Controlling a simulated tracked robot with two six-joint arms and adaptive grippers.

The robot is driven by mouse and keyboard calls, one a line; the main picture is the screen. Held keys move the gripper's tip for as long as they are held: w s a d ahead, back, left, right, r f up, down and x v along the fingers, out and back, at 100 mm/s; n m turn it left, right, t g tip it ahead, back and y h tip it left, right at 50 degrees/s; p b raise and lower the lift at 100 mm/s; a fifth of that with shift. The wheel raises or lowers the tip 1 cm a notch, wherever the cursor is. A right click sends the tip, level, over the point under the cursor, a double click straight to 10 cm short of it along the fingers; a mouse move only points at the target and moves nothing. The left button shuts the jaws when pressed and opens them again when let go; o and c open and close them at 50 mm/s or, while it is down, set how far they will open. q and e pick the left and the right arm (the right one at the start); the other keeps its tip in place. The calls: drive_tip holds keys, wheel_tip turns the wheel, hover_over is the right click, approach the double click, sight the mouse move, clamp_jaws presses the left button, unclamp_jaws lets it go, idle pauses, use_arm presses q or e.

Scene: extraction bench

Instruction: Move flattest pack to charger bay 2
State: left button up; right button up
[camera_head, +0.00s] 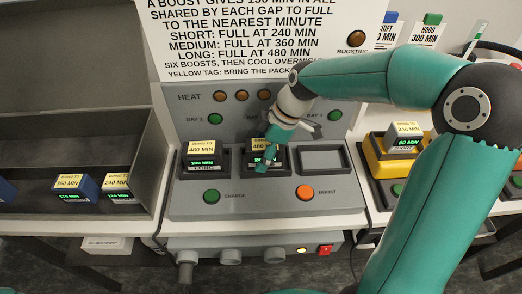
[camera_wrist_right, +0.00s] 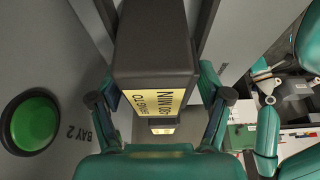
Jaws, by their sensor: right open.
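My right gripper (camera_head: 268,150) is at the middle bay of the grey charger (camera_head: 265,207). Its open fingers stand either side of a dark pack (camera_head: 259,144) in bay 2, tagged 480 MIN; part of its display is hidden. In the right wrist view this pack (camera_wrist_right: 155,45) lies between the parted fingers (camera_wrist_right: 160,100). Bay 1 holds a pack (camera_head: 202,158) tagged 480 MIN, with a lit display. Bay 3 (camera_head: 322,160) is empty. A pack (camera_head: 405,134) tagged 240 MIN, display 60 MIN, sits in a yellow device (camera_head: 377,154). My left gripper is out of view.
A grey tray (camera_head: 70,218) at left holds several packs, including a blue one (camera_head: 75,187) tagged 360 MIN and one (camera_head: 118,186) tagged 240 MIN. The charger has a green button (camera_head: 212,196) and an orange button (camera_head: 304,192) in front. A sign (camera_head: 245,35) stands behind.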

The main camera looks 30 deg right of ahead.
drive_tip(key=shift+r, duration=0.1)
drive_tip(key=v, duration=1.2)
drive_tip(key=shift+s, duration=0.15)
